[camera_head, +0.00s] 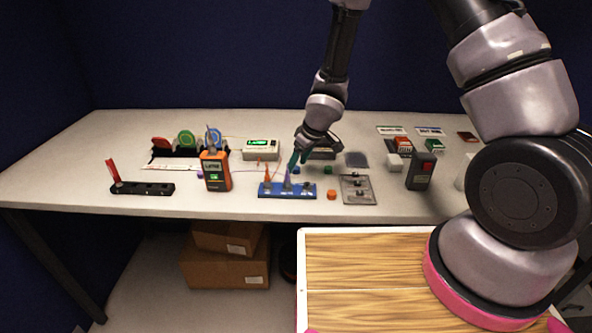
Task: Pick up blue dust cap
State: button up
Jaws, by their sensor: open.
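A small blue dust cap (296,170) lies on the white table near the middle, partly hard to make out at this size. My gripper (299,160) points down just above and behind it in the picture, with its greenish fingertips close to the cap. The gripper is open, and I see nothing held in it. Whether the fingertips touch the cap is too small to tell.
A green cap (328,170) and an orange cap (331,195) lie nearby. A blue rack (272,191) with upright pieces stands in front, beside a grey plate (358,196). An orange handheld meter (215,172) stands left; a grey device (420,172) stands right.

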jog(key=shift+w+a+f, duration=0.1)
jog(key=shift+f, duration=0.3)
jog(key=shift+c, duration=0.3)
grip_shut()
jog(key=shift+r, duration=0.15)
